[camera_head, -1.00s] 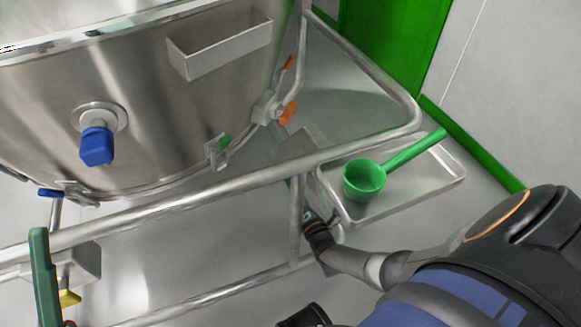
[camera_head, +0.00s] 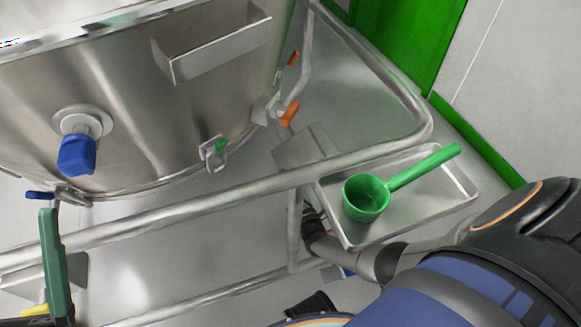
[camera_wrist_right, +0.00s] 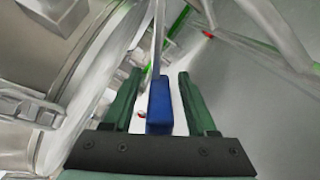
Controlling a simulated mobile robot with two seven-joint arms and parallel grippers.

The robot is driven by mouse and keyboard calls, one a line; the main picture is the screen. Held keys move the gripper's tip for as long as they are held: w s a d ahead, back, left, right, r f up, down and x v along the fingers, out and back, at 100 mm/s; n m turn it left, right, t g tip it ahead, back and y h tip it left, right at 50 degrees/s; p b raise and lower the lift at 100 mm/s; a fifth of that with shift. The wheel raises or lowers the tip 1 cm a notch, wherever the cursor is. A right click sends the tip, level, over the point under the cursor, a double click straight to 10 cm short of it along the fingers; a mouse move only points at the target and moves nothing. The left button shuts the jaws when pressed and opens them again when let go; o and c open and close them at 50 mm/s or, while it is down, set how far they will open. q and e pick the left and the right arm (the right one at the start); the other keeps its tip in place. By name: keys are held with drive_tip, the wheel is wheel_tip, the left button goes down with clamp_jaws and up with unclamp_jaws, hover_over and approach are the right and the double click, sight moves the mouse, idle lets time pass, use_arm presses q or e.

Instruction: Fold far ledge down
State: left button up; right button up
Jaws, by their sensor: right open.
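The far ledge appears to be the shallow metal tray (camera_head: 425,205) sticking out from the tubular frame at the right of the head view. It looks roughly level, and a green scoop (camera_head: 367,196) lies in it. My right forearm reaches beneath the tray, which hides the gripper's fingers in the head view. In the right wrist view my right gripper (camera_wrist_right: 160,78) is open, with a blue block (camera_wrist_right: 160,106) on a thin metal bar between its green fingers. Contact cannot be told. My left gripper (camera_head: 52,255) shows at the lower left, one green finger visible.
A steel vessel (camera_head: 190,110) with a blue knob (camera_head: 77,156) and orange clamp handles (camera_head: 290,115) fills the upper left. A tubular rail (camera_head: 190,205) runs in front of it, bending around beside the tray. A green door (camera_head: 420,40) and wall stand behind. Grey floor is open between rails.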

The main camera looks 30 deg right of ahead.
drive_tip(key=shift+c, duration=0.2)
clamp_jaws()
idle(1.1)
